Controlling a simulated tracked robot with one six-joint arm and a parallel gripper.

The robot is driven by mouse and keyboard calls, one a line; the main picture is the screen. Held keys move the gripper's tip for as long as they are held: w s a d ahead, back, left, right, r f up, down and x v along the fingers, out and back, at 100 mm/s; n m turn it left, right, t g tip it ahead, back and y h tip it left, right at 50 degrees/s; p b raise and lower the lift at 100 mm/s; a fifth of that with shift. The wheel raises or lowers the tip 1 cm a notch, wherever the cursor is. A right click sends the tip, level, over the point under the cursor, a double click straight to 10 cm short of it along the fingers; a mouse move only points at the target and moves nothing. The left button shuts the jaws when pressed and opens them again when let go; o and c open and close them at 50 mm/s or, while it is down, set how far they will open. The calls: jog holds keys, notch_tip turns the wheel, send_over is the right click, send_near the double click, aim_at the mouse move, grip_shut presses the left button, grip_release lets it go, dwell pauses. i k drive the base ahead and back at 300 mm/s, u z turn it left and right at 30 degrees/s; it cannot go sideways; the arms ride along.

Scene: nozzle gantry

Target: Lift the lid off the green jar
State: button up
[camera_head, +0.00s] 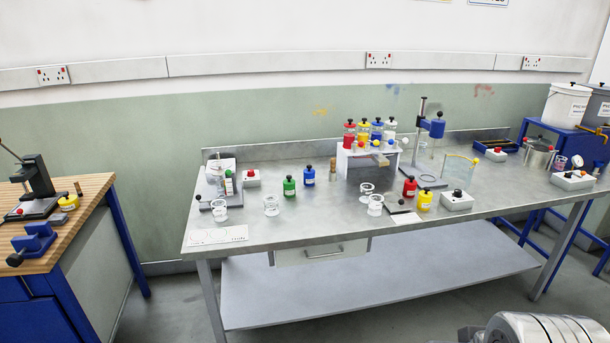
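The green jar (289,188) stands upright on the left half of the grey metal table (300,222). It is small, with a pale label and a dark knobbed lid (289,178) sitting on top. A similar blue jar (308,177) stands just right of it and slightly farther back. My gripper is not in view. A ribbed silver part at the bottom right edge looks like part of my own arm, well away from the jar.
A white rack (366,160) with several coloured jars stands behind to the right. Red (409,188) and yellow jars (425,201) stand farther right. A wooden bench (75,208) is at left.

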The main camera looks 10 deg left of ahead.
aim_at(288, 182)
jog(key=u, duration=0.1)
jog(key=i, duration=1.45)
jog(key=u, duration=1.3)
jog(key=i, duration=1.05)
jog(key=u, duration=0.15)
